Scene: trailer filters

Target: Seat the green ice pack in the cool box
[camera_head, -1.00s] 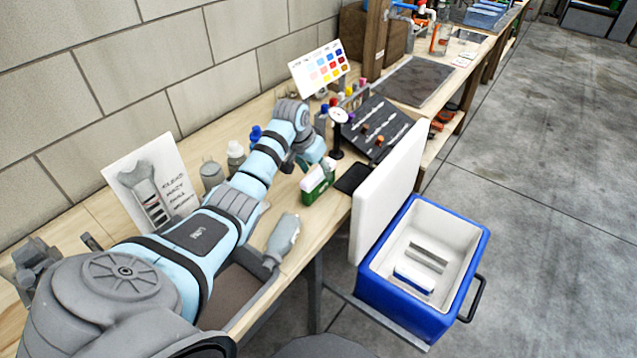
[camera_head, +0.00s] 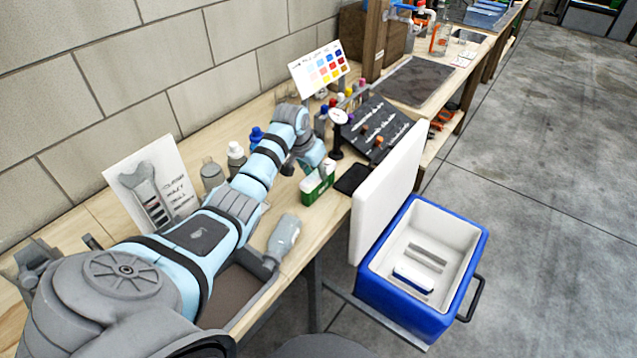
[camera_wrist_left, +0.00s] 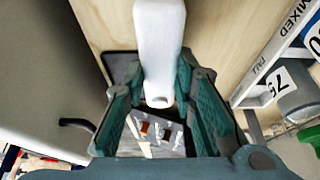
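The green ice pack (camera_head: 318,187), a green block with a white face and pale upper part, stands on the wooden bench. My left gripper (camera_head: 307,167) is right above and beside it, reaching down. In the left wrist view, the teal fingers of my left gripper (camera_wrist_left: 160,95) lie on either side of a white bar (camera_wrist_left: 158,45); whether they press on it I cannot tell. The cool box (camera_head: 450,220) is blue with a white inside and stands open at the right, below bench height. A blue-and-white pack (camera_head: 413,279) lies inside. My right gripper is not in view.
The raised white lid (camera_head: 388,195) stands between the bench and the box interior. A dark pad (camera_head: 351,179), a dark tool board (camera_head: 378,128) and a round gauge (camera_head: 338,117) are near the gripper.

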